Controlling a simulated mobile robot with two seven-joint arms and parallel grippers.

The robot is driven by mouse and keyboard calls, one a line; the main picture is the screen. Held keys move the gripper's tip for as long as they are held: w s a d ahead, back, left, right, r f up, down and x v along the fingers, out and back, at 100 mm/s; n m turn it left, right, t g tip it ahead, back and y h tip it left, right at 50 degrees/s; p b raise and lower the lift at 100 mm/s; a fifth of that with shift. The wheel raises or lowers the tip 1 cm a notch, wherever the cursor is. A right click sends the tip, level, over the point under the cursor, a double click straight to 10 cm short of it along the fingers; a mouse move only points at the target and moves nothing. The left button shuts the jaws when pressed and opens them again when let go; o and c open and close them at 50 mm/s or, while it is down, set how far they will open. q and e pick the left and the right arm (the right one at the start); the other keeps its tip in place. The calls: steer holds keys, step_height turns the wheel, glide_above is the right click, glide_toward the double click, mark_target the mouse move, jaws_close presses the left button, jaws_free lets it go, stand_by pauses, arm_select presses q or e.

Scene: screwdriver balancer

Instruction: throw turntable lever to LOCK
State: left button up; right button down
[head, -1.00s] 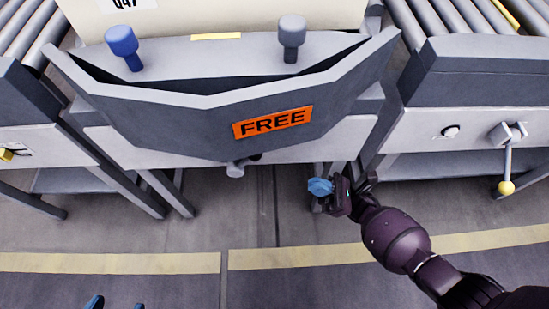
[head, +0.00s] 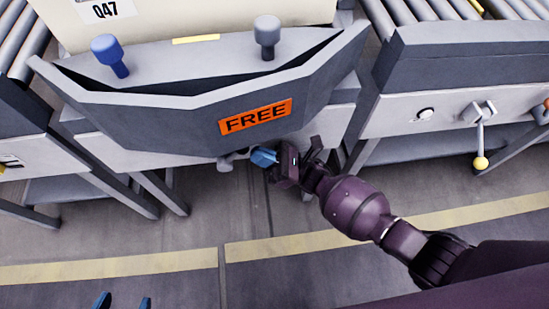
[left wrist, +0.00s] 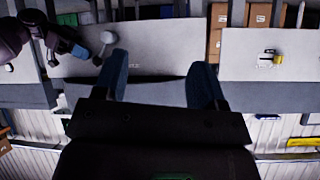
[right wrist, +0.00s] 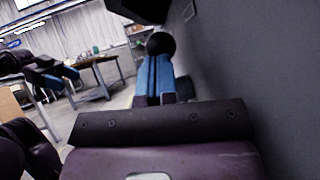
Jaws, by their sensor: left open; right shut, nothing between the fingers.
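The grey turntable (head: 160,121) has an orange FREE sign (head: 255,117) on its front. Its lever, with a grey ball knob (head: 224,163), sticks out below the front; most of it is hidden. In the right wrist view a dark ball (right wrist: 160,43) shows just past the shut fingers (right wrist: 154,78); contact cannot be told. My left gripper (head: 122,302) is open and empty, low at the front.
A blue knob (head: 107,50) and a grey knob (head: 267,32) stand on the turntable top, before a cream box (head: 190,18) labelled Q47. Right of the turntable, a conveyor panel has a yellow-tipped lever (head: 481,162). Legs stand below; the floor in front is clear.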

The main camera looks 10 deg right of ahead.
mark_target(247, 150)
steer(key=shift+w+a+r, duration=0.1)
steer(key=shift+a+r, duration=0.15)
steer(key=shift+a, duration=0.05)
steer(key=shift+a+r+n+g+h+p, duration=0.35)
steer(key=shift+a+r+h, duration=0.35)
steer(key=shift+a+r, duration=0.45)
steer(key=shift+r, duration=0.2)
steer(key=shift+d+f, duration=0.2)
steer(key=shift+d, duration=0.05)
steer(key=s+d+f, duration=0.1)
steer(key=d, duration=0.5)
steer(key=s+d+f+b, duration=0.1)
steer(key=d+f, duration=0.1)
steer(key=d, duration=0.5)
steer(key=shift+s, duration=0.35)
